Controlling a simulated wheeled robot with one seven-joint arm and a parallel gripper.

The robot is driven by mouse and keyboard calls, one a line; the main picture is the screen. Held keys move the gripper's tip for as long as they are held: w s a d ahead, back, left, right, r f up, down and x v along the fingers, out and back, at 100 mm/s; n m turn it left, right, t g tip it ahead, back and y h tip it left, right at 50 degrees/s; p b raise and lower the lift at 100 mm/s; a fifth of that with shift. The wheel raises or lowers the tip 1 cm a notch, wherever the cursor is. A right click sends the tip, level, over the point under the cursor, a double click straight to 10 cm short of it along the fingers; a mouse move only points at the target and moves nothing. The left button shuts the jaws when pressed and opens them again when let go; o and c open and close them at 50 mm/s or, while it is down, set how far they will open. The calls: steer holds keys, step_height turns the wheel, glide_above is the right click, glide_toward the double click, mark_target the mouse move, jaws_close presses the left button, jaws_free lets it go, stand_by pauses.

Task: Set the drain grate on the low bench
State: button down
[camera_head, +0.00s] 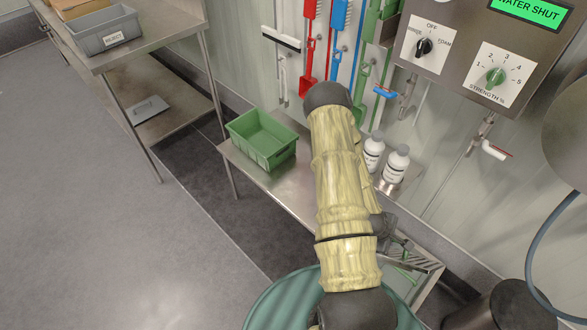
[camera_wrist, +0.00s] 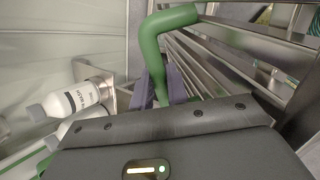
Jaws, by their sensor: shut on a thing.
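The drain grate (camera_head: 428,266) is a slatted metal panel with a green bar, at the lower right of the head view. In the wrist view its metal slats (camera_wrist: 225,50) fill the upper right, and a thick green bent handle (camera_wrist: 168,22) runs down between my fingers. My gripper (camera_wrist: 163,88) is shut on this green handle; it also shows in the head view (camera_head: 404,246), partly behind my arm. The low bench (camera_head: 283,186) is a steel top along the wall. My arm hides its middle. Whether the grate touches anything below cannot be told.
A green crate (camera_head: 262,138) stands on the bench's left end. Brushes and tools hang above, beside a control box (camera_head: 468,50). A taller steel table (camera_head: 140,45) stands left. A dark bin (camera_head: 500,306) is lower right.

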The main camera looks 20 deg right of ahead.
steer(key=shift+w+a+r, duration=0.25)
steer(key=shift+w+a, duration=0.35)
steer(key=shift+w, duration=0.15)
steer(key=w+a+r+m+g, duration=0.2)
steer(key=w+a+r, duration=0.4)
steer(key=w+a, duration=0.6)
steer(key=w+a+r+m+g+y, duration=0.1)
steer(key=w+a+r+m, duration=0.4)
steer(key=w+a, duration=0.7)
steer(key=a+r, duration=0.1)
steer(key=a, duration=0.3)
steer(key=shift+w+a+g, duration=0.15)
steer(key=shift+w+g, duration=0.15)
steer(key=shift+g, duration=0.1)
steer(key=shift+w+r, duration=0.1)
steer(key=shift+r, duration=0.05)
step_height(320, 180, down, 10)
steer(key=b, duration=1)
steer(key=shift+w+a, duration=0.15)
steer(key=shift+a, duration=0.05)
